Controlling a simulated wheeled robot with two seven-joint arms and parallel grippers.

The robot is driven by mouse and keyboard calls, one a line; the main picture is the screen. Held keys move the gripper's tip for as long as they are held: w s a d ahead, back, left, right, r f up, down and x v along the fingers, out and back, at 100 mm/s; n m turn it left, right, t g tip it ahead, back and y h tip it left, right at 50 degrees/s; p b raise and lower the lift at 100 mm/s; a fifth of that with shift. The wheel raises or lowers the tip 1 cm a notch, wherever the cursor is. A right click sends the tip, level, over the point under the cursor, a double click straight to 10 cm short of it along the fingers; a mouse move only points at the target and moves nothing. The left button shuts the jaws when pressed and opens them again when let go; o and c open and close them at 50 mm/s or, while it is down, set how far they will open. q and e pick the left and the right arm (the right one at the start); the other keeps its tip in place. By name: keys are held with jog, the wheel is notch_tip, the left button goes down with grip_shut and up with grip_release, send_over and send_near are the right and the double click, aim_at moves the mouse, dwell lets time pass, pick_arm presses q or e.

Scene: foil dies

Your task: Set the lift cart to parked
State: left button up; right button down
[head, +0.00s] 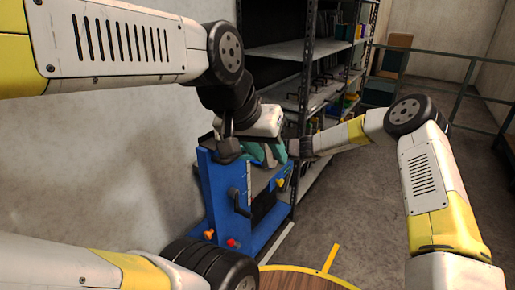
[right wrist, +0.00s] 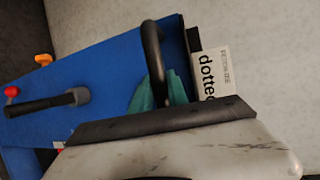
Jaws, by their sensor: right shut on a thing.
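The blue lift cart (head: 215,190) stands against the wall in the head view. In the right wrist view the cart's blue panel (right wrist: 110,75) fills the left side. My right gripper (right wrist: 160,99) has teal fingers shut around a curved black handle (right wrist: 152,45) at the panel's end. My left gripper (head: 254,151) is over the cart's top in the head view. Its fingertips are crowded by other parts, so their opening is unclear.
A metal shelf rack (head: 290,50) stands right behind the cart. A green railing (head: 450,55) crosses the back right. Grey floor (head: 350,200) is clear to the right of the cart.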

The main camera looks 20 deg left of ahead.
jog(key=shift+a, duration=0.1)
jog(key=c, duration=1.3)
grip_release()
jog(key=shift+a, duration=0.15)
jog(key=shift+w, duration=0.1)
jog(key=v, duration=0.8)
